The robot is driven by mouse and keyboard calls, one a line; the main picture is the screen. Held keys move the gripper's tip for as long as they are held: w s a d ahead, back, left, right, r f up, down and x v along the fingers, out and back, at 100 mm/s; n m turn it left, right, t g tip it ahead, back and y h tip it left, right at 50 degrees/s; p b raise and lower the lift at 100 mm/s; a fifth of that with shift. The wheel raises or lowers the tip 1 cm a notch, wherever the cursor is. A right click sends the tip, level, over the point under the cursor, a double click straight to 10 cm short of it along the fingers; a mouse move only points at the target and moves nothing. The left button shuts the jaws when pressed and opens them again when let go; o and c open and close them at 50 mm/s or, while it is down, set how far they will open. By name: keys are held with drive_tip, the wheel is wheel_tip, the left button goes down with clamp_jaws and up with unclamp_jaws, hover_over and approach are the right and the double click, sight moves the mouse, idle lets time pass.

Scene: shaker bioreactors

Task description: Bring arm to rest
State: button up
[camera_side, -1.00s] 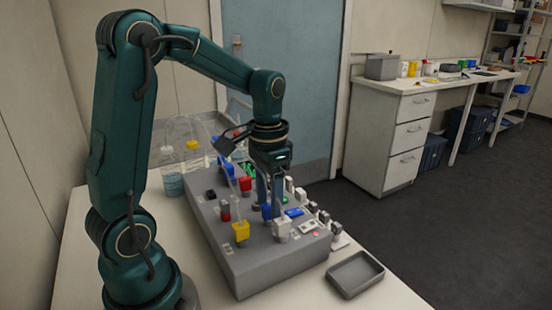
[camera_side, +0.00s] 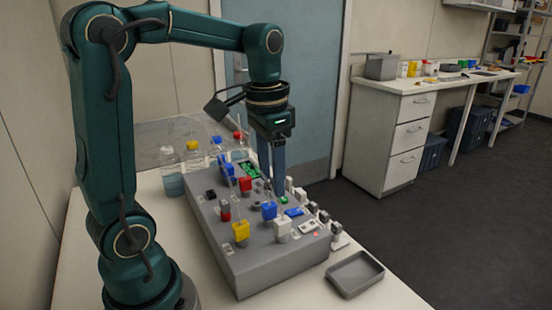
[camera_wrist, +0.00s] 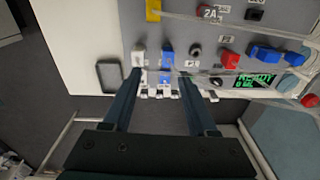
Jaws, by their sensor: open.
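My gripper (camera_side: 275,194) points down over the far right part of the grey bioreactor station (camera_side: 255,272) in the side view. In the wrist view the two fingers of my gripper (camera_wrist: 160,76) are spread apart with nothing held between them. The station carries a yellow block (camera_side: 240,230), a white block (camera_side: 282,227), a blue block (camera_side: 269,210) and a red block (camera_side: 245,184). A green lit display (camera_wrist: 254,81) in the wrist view appears to read READY. The fingertips appear to be above the station's surface; the exact gap is hard to judge.
Capped bottles (camera_side: 172,172) stand behind the station, with thin tubes near them. A row of small white-and-grey pieces (camera_side: 325,217) lines its right edge. An empty grey tray (camera_side: 355,274) lies on the table at front right. A white drawer bench (camera_side: 405,135) stands far off.

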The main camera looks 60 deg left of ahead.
drive_tip(key=s+d+f+t, duration=0.1)
drive_tip(key=s+d+t, duration=0.3)
drive_tip(key=s+d, duration=0.3)
drive_tip(key=shift+s+d+n+t, duration=0.3)
drive_tip(key=shift+s+t, duration=0.1)
drive_tip(key=shift+s, duration=0.15)
